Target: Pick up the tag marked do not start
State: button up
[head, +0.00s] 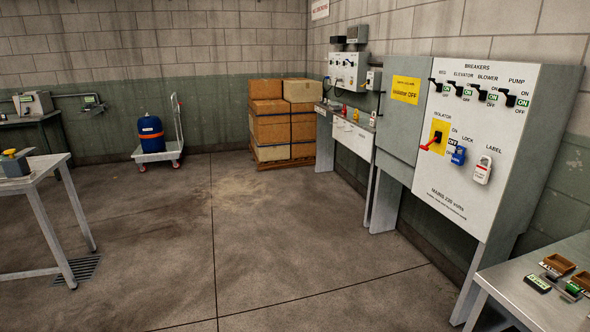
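A white tag with a red top (482,173) hangs under the word LABEL on the right of the grey breaker panel (460,205). Its print is too small to read, so I cannot tell whether it says do not start. A blue padlock (458,155) hangs to its left under the word LOCK. A red isolator handle (432,142) on a yellow plate sits further left. My gripper is not in view.
A grey table (510,290) with small wooden trays and devices stands at the lower right. A bench (352,138) and stacked boxes (272,128) stand beyond the panel. A metal table (40,172) is at the left. The middle floor is clear.

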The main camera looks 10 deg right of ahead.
aim_at(482, 172)
jog(key=i, duration=1.9)
jog(key=i+j+z, duration=0.15)
jog(key=i+z, duration=0.3)
jog(key=i, duration=0.15)
jog(key=i+j+z, duration=0.3)
jog(key=i+z, duration=0.15)
jog(key=i+j+z, duration=0.4)
jog(key=i+j, duration=0.15)
jog(key=i+j+z, duration=0.45)
jog(key=j, duration=0.25)
